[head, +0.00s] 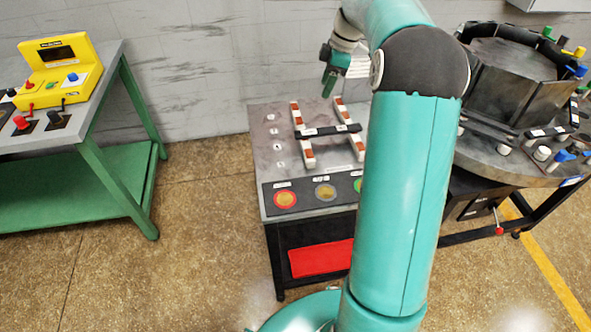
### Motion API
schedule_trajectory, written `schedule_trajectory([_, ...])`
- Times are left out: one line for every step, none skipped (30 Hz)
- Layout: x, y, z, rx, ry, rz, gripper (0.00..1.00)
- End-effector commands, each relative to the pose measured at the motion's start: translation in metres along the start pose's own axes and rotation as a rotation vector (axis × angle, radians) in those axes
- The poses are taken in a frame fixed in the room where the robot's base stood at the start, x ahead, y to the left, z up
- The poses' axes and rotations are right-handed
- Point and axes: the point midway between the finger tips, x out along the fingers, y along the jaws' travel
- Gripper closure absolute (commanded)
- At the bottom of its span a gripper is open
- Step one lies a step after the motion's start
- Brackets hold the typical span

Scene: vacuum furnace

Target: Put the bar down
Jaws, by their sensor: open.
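A dark bar (318,131) with a small white label lies across two pale rails with reddish-brown blocks, on the grey top of a small workbench (262,128). The left rail (298,120) and the right rail (348,118) run away from me, and the bar rests across both near their middle. My gripper (329,82) is open and empty, above the far end of the rails and apart from the bar.
A green table (70,125) with a yellow control box (62,65) stands left. A round dark furnace station (510,80) stands right. Floor between is clear.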

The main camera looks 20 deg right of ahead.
Motion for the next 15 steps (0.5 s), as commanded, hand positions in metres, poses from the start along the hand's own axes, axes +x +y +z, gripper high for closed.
schedule_trajectory([-0.009, -0.013, -0.015, 0.026, -0.016, 0.015, 0.5])
schedule_trajectory([-0.013, -0.021, -0.022, 0.048, -0.024, 0.024, 0.5])
schedule_trajectory([-0.018, -0.031, -0.031, 0.076, -0.035, 0.036, 0.5])
schedule_trajectory([-0.021, -0.038, -0.037, 0.098, -0.043, 0.046, 0.5])
schedule_trajectory([-0.025, -0.046, -0.043, 0.12, -0.05, 0.056, 0.5])
schedule_trajectory([-0.029, -0.057, -0.051, 0.149, -0.058, 0.07, 0.5])
schedule_trajectory([-0.033, -0.065, -0.056, 0.171, -0.063, 0.082, 0.5])
schedule_trajectory([-0.035, -0.074, -0.062, 0.193, -0.068, 0.092, 0.5])
schedule_trajectory([-0.039, -0.085, -0.068, 0.223, -0.072, 0.107, 0.5])
schedule_trajectory([-0.042, -0.093, -0.073, 0.244, -0.075, 0.119, 0.5])
schedule_trajectory([-0.044, -0.102, -0.077, 0.267, -0.078, 0.131, 0.5])
schedule_trajectory([-0.047, -0.114, -0.083, 0.295, -0.081, 0.146, 0.5])
schedule_trajectory([-0.049, -0.123, -0.086, 0.318, -0.081, 0.159, 0.5])
schedule_trajectory([-0.051, -0.132, -0.089, 0.34, -0.081, 0.171, 0.5])
schedule_trajectory([-0.053, -0.144, -0.093, 0.37, -0.08, 0.186, 0.5])
